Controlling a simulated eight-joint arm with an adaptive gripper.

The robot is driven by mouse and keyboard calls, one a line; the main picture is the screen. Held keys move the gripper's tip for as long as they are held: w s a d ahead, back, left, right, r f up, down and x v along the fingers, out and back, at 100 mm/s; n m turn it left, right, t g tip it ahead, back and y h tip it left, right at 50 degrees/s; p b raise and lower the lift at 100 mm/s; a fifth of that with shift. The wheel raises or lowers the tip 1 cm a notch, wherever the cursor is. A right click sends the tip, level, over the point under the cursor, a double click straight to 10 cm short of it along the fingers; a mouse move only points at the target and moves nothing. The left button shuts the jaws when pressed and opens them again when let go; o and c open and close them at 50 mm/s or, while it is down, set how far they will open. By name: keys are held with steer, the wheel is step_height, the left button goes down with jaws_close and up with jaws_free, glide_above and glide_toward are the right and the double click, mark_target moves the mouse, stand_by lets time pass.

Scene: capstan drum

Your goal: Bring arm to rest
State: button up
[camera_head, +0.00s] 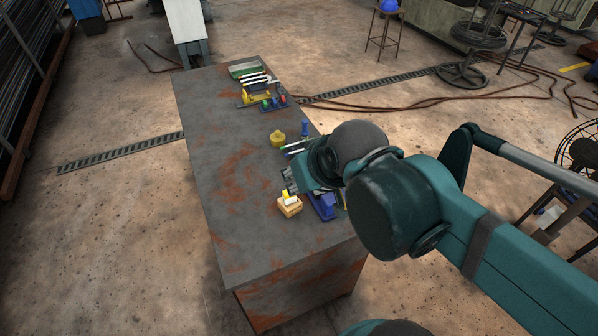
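My teal arm reaches in from the right over the rusty grey table (235,245). My gripper (289,181) is at the arm's end, low over the table's right side; its fingers are mostly hidden by the wrist, so I cannot tell if it is open or shut. A small wooden block with a yellow and white top (289,205) sits just in front of it. A blue part (322,206) stands right of the block, partly under my wrist. A yellow drum-like piece (278,139) stands behind my gripper.
A small blue object (304,128) stands near the right edge. Farther back are a yellow fixture with pale bars (258,90), a dark base with coloured knobs (273,103) and a green tray (244,69). The table's left side and front are clear.

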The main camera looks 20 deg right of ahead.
steer(key=shift+f, duration=0.1)
step_height(320, 180, down, 6)
steer(key=b, duration=0.5)
steer(key=shift+r+b, duration=0.2)
steer(key=shift+b, duration=0.15)
stand_by(0.8)
